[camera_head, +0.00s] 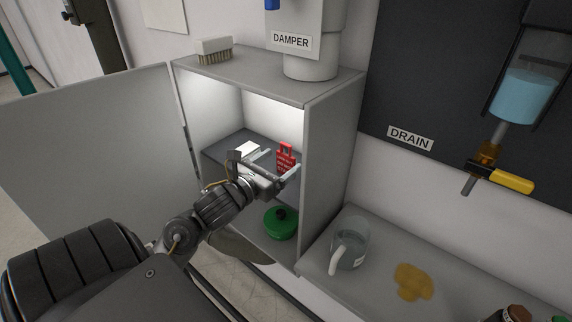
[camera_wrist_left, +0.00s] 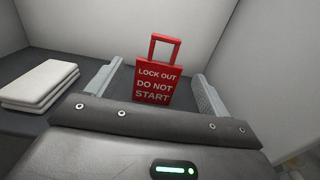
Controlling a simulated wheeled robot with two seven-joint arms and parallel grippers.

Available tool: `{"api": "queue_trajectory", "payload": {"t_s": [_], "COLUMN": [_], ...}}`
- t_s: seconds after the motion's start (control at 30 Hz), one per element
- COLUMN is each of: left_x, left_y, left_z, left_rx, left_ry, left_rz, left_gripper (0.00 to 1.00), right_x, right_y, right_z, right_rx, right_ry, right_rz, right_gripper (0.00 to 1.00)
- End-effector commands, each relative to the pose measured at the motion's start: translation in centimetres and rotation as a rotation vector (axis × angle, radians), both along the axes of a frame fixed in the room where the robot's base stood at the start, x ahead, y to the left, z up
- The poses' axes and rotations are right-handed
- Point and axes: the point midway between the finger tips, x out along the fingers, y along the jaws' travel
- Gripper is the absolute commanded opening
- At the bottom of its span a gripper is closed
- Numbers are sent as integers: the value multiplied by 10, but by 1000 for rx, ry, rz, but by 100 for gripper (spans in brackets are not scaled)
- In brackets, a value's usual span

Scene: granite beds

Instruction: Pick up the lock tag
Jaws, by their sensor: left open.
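The red lock tag (camera_head: 285,160) stands upright on a shelf inside the open grey cabinet (camera_head: 331,150). In the left wrist view the tag (camera_wrist_left: 157,84) reads "LOCK OUT DO NOT START" and has a red loop at its top. My left gripper (camera_head: 276,162) reaches into the cabinet. In the left wrist view its two fingers (camera_wrist_left: 155,90) are apart, one on each side of the tag, with visible gaps to it. The gripper is open and holds nothing. My right gripper does not show.
Folded white cloths (camera_wrist_left: 40,84) lie left of the tag on the shelf. A green round object (camera_head: 281,224) sits on the lower level. The cabinet door (camera_head: 90,140) stands open at left. A glass mug (camera_head: 349,242) and a yellow-brown spill (camera_head: 412,282) are on the counter at right.

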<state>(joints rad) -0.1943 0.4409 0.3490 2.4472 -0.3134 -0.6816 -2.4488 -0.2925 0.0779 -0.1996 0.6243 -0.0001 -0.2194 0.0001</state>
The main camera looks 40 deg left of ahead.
Motion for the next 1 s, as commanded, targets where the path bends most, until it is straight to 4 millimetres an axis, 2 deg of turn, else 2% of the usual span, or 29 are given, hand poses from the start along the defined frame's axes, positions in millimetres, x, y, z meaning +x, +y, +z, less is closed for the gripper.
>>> {"api": "queue_trajectory", "payload": {"t_s": [0.2,0.3,0.63,1.0], "left_x": [32,43,50,50], "left_y": [2,2,3,2], "left_z": [8,5,1,1], "left_rx": [-7,-5,-1,-1], "left_ry": [0,-1,-1,-1], "left_rz": [1,1,0,0], "left_gripper": [80,80,80,33], "right_x": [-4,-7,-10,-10], "right_y": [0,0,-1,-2], "right_z": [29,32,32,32], "right_rx": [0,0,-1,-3], "right_ry": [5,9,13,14], "right_rz": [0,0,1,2], "right_gripper": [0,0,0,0]}}
